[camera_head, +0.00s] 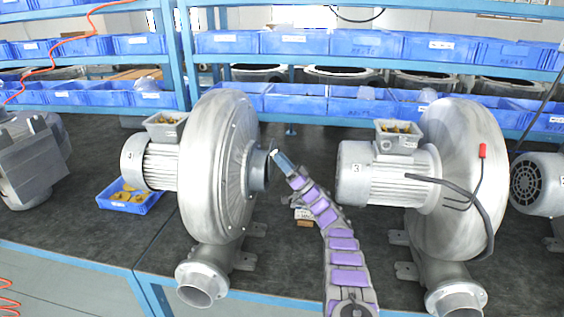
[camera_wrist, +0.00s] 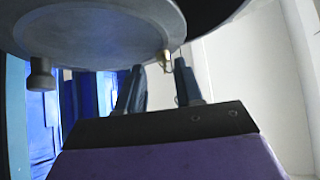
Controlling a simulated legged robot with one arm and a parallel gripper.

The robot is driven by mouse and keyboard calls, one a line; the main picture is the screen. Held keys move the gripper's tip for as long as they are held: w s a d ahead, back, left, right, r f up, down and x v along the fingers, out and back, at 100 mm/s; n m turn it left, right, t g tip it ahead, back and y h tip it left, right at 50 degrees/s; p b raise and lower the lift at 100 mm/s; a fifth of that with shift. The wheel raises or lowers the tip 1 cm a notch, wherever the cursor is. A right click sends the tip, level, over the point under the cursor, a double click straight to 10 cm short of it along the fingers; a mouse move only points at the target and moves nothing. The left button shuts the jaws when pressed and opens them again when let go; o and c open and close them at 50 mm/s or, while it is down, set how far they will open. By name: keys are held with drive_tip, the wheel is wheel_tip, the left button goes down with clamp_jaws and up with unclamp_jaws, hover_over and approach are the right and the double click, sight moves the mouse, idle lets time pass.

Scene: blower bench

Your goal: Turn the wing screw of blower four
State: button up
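My arm reaches up in the head view, and my gripper (camera_head: 276,155) is at the round side port (camera_head: 259,171) of the middle blower (camera_head: 215,165). The small digit on this blower's motor is not clearly readable. In the wrist view my gripper (camera_wrist: 158,75) is open, with its two dark fingers apart. A small brass-coloured screw (camera_wrist: 164,60) shows at the rim of a grey round disc (camera_wrist: 95,25), between the fingertips and closer to the right one. I cannot tell whether a finger touches it. A dark knob (camera_wrist: 41,74) hangs from the disc at the left.
A blower marked 3 (camera_head: 465,180) stands right of my arm, with a black cable. A blue tray (camera_head: 130,197) with yellow parts lies left on the dark bench (camera_head: 85,230). Small items (camera_head: 304,217) lie behind my arm. Shelves with blue bins (camera_head: 295,42) run along the back.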

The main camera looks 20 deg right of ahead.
drive_tip(key=shift+s+f, duration=0.1)
drive_tip(key=shift+s+f, duration=0.2)
drive_tip(key=p+v, duration=0.2)
drive_tip(key=v, duration=0.9)
drive_tip(key=shift+d, duration=0.35)
drive_tip(key=shift+w+f, duration=0.1)
